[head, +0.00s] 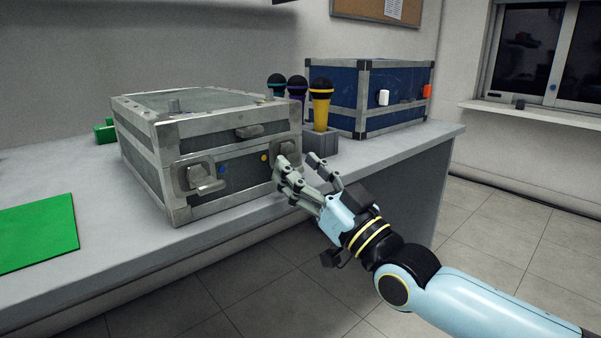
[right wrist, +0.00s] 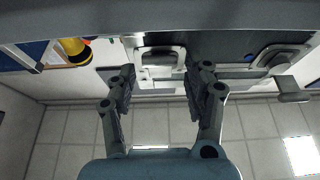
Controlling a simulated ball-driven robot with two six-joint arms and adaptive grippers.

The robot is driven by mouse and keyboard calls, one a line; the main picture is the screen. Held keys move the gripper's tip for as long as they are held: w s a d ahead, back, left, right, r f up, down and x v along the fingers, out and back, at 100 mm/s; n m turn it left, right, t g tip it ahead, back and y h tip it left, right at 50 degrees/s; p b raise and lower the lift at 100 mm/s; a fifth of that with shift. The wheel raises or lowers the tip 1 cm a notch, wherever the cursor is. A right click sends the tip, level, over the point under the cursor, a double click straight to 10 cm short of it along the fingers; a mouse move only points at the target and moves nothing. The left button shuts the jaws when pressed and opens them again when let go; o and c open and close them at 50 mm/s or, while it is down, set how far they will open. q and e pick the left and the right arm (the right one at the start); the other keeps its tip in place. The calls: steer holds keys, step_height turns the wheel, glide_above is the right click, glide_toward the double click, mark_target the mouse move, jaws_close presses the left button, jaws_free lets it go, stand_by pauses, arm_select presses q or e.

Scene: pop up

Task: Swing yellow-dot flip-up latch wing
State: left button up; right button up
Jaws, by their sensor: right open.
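A grey metal-edged case (head: 150,150) stands on the bench. On its front face, at the right, is a yellow dot (head: 264,157). The latch (head: 281,149) beside the yellow dot is partly hidden by my fingers in the head view. In the right wrist view this latch (right wrist: 160,57) shows as a pale metal plate just beyond and between my fingertips. My right gripper (head: 297,160) is open in front of the case's right front corner, with nothing between its fingers. I cannot tell whether a finger touches the latch. My left gripper is not in view.
A blue-dot latch (head: 204,178) with its wing sticking out is at the left of the case front. A microphone holder (head: 320,143) and a blue case (head: 345,97) stand behind on the right. A green mat (head: 38,232) lies at left. The bench edge runs close before the case.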

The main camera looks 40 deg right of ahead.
steer(key=shift+w+r, duration=0.1)
steer(key=shift+w, duration=0.1)
jaws_close()
stand_by(0.3)
